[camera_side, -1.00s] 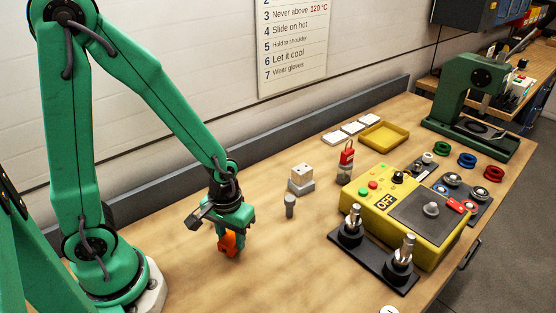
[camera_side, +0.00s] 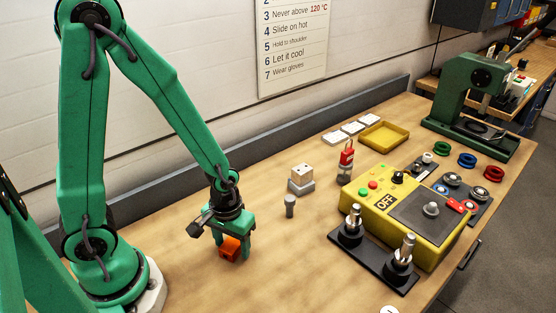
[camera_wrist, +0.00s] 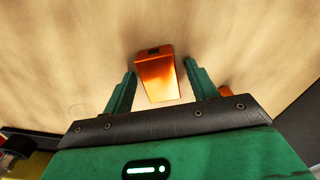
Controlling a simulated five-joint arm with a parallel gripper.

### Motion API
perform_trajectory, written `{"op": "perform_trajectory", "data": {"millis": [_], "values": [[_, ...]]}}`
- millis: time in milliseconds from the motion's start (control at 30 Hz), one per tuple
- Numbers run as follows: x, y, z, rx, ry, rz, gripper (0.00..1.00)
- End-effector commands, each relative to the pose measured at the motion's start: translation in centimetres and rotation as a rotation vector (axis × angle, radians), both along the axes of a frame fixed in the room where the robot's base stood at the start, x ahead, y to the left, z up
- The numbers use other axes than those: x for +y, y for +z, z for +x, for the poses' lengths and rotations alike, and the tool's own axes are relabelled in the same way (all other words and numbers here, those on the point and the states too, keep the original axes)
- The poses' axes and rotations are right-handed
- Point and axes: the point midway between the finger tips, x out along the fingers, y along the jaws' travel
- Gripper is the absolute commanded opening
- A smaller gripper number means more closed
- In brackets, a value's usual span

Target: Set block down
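The orange block (camera_side: 230,248) is on or very near the bare wooden bench below my gripper in the side view; I cannot see its underside. My gripper (camera_side: 233,244) points down with a green finger on either side of it. In the wrist view the block (camera_wrist: 157,82) lies between the two fingertips of my gripper (camera_wrist: 161,72). A narrow gap shows on each side, so the fingers look open around the block and not pressed on it.
A small grey cylinder (camera_side: 290,206) and a pale block on a grey base (camera_side: 301,179) stand to the right. Beyond are a yellow control box (camera_side: 410,212), a black base with two metal posts (camera_side: 374,261), and a yellow tray (camera_side: 384,136).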

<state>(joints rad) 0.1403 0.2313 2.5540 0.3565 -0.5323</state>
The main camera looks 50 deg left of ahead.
Motion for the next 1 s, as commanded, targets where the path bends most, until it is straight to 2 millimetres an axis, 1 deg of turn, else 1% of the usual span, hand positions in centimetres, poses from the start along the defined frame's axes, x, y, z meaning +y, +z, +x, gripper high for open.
{"op": "perform_trajectory", "data": {"millis": [267,467,667,1000], "values": [[0.0,0.1,0.0,-0.001,0.000,0.000,0.58],[0.0,0.9,0.1,-0.002,0.000,0.000,0.58],[0.0,2.3,0.1,-0.004,0.000,0.000,0.58],[0.0,5.8,0.1,-0.005,0.000,-0.001,0.58]]}}
